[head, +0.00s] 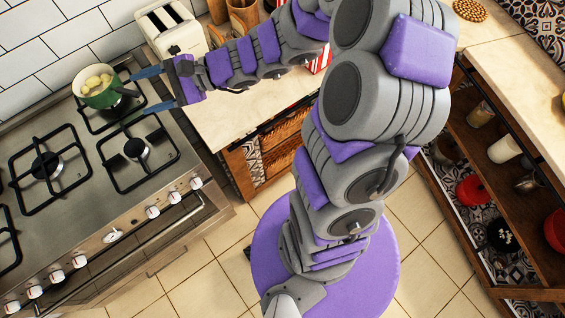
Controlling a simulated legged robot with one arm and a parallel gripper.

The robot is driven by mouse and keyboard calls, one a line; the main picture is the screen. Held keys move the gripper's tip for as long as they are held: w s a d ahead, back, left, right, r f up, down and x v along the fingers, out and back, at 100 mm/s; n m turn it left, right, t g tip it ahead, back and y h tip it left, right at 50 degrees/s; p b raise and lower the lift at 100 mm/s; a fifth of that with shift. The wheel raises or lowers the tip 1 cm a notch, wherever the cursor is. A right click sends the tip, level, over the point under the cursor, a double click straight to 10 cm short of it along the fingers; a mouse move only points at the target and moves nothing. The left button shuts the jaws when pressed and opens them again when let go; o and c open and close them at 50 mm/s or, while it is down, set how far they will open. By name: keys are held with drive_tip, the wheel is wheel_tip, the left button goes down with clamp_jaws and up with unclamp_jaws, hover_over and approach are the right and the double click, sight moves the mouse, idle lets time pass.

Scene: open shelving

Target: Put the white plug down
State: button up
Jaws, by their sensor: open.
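My gripper (138,93) is at the upper left, over the right rear part of the stove. Its two blue fingers are spread apart and point left toward a green pot. Nothing shows between the fingers. I cannot make out a white plug anywhere in the head view.
The green pot (105,88), holding pale yellow pieces, stands on a rear burner close to my fingers. A cream toaster (172,30) stands on the counter (232,118) behind my forearm. Open shelves (500,180) at the right hold pots and jars. Tiled floor (205,265) is clear between.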

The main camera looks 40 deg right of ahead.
drive_tip(key=s+a+f+n+g+h, duration=0.15)
drive_tip(key=s+n+g, duration=0.3)
drive_tip(key=s, duration=0.45)
drive_tip(key=s+a+n+g+h, duration=0.25)
drive_tip(key=s+n+g, duration=0.2)
drive_tip(key=s, duration=0.45)
drive_tip(key=s+d+n+h, duration=0.2)
drive_tip(key=s+d+h, duration=0.3)
drive_tip(key=d, duration=0.3)
drive_tip(key=s+d+f+n+h, duration=0.1)
drive_tip(key=s+d+n+h, duration=0.2)
drive_tip(key=s+d+h, duration=0.3)
drive_tip(key=d, duration=0.3)
drive_tip(key=shift+d+t, duration=0.15)
drive_tip(key=shift+t, duration=0.25)
drive_tip(key=shift+f, duration=0.1)
